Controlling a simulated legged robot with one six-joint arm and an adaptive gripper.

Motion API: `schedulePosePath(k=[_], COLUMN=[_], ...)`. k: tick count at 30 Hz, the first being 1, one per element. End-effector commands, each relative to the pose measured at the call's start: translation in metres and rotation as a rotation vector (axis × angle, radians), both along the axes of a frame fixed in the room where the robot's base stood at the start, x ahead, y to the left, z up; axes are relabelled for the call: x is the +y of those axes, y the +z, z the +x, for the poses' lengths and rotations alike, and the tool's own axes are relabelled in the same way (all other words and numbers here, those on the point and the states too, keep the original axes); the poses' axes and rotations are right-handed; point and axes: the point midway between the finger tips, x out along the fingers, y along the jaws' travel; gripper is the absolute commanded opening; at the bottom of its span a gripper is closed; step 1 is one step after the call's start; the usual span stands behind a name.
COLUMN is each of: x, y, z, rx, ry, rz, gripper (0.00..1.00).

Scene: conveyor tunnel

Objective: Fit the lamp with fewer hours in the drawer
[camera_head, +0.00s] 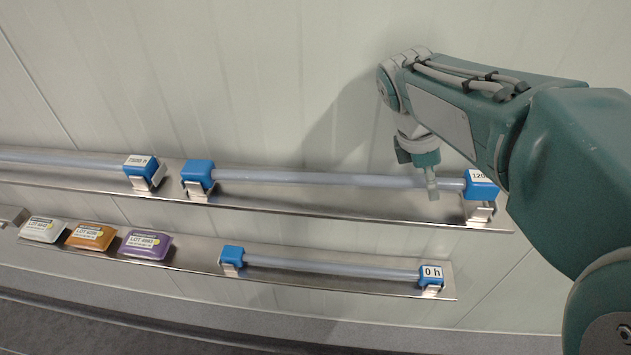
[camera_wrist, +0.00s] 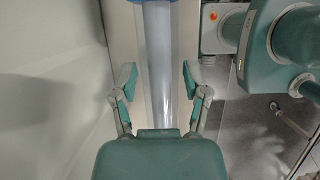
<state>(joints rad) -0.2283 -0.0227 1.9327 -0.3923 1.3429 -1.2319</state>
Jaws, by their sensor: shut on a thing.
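A long pale lamp tube (camera_head: 310,179) with blue end caps lies along the upper rail; its right cap has a label starting "120", the rest cut off by my arm. My gripper (camera_head: 432,190) is at this tube near its right end, shut on it. The wrist view shows the fingers (camera_wrist: 160,80) on either side of the tube (camera_wrist: 158,50). Another lamp (camera_head: 335,267), labelled "0 h", rests in clips on the lower rail. A third lamp (camera_head: 60,160) on the upper rail runs out of view at left; its label is too small to read surely. No drawer is clearly seen.
Three packs lie on the lower rail at left: white (camera_head: 43,229), orange (camera_head: 91,237) and purple (camera_head: 145,244), with lot labels. Metal clips hold the lamp ends. A pale wall (camera_head: 230,80) stands behind the rails. The floor (camera_head: 100,330) below looks clear.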

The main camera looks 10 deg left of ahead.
Motion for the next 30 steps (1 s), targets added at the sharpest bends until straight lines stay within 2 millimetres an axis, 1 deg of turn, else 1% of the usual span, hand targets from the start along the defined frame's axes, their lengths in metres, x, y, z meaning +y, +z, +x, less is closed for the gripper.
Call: schedulePosePath(k=[11, 24, 30], x=[0.0, 0.0, 0.0], y=[0.005, 0.04, 0.046], z=[0.0, 0.0, 0.0], rx=[-0.002, -0.004, -0.002], ry=[0.0, -0.001, -0.001], rz=[0.002, 0.001, 0.001], gripper=[0.0, 0.0, 0.0])
